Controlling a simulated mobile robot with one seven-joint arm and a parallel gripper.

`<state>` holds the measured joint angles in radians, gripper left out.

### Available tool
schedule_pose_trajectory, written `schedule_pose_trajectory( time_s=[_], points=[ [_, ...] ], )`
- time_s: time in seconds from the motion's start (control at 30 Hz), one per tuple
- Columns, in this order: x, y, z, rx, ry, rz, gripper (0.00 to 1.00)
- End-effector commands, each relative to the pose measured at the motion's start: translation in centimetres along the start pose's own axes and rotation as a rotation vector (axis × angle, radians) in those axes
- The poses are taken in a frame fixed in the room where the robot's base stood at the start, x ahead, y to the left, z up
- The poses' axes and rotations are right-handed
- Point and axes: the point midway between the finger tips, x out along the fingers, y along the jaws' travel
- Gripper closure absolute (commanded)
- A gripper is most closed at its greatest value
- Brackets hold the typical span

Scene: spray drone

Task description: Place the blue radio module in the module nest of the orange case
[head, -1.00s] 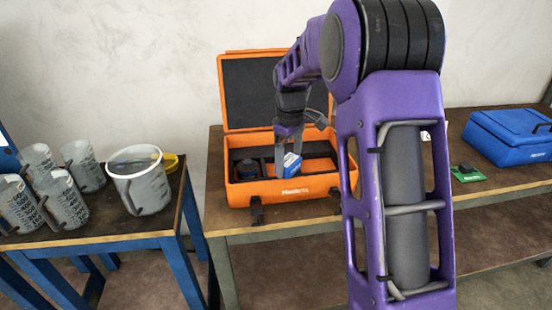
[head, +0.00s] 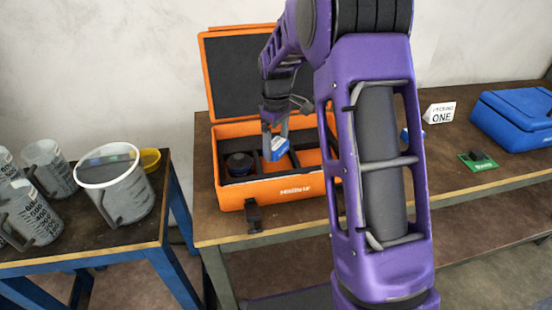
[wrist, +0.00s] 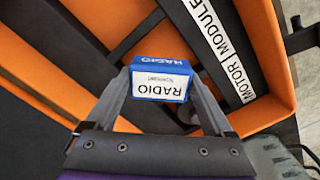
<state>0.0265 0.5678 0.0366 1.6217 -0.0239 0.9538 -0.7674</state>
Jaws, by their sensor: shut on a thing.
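The blue radio module (head: 276,149) has a white label reading RADIO, clear in the wrist view (wrist: 160,80). My gripper (head: 274,143) is shut on it, with one finger on each side of the module in the wrist view. It holds the module over the open orange case (head: 270,192), above the dark insert with its dividers. The case lid stands open at the back. A strip labelled MOTOR MODULE (wrist: 222,50) runs along the case to the right of the module in the wrist view. I cannot tell whether the module touches the insert.
A dark round part (head: 239,163) sits in the case's left compartment. A blue case (head: 515,118), a green board (head: 478,161) and a white sign (head: 439,112) are on the bench at right. Measuring jugs, a white-rimmed bucket (head: 118,185) and a yellow bowl (head: 150,160) stand on the left table.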

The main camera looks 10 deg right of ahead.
Motion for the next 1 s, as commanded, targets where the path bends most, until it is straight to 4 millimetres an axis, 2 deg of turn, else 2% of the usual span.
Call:
schedule_pose_trajectory(
  time_s=[0.3, 0.7, 0.73, 0.8, 1.0],
  points=[
    [4.5, 0.0, 0.0, 0.000, 0.000, 0.000, 0.73],
    [5.1, 0.0, 0.0, 0.000, 0.001, 0.001, 0.73],
    [5.0, 0.0, 0.0, 0.000, 0.001, 0.001, 0.08],
    [5.0, 0.0, 0.0, 0.000, 0.001, 0.001, 0.00],
    [4.9, 0.0, 0.0, 0.000, 0.001, 0.001, 0.00]
  ],
)
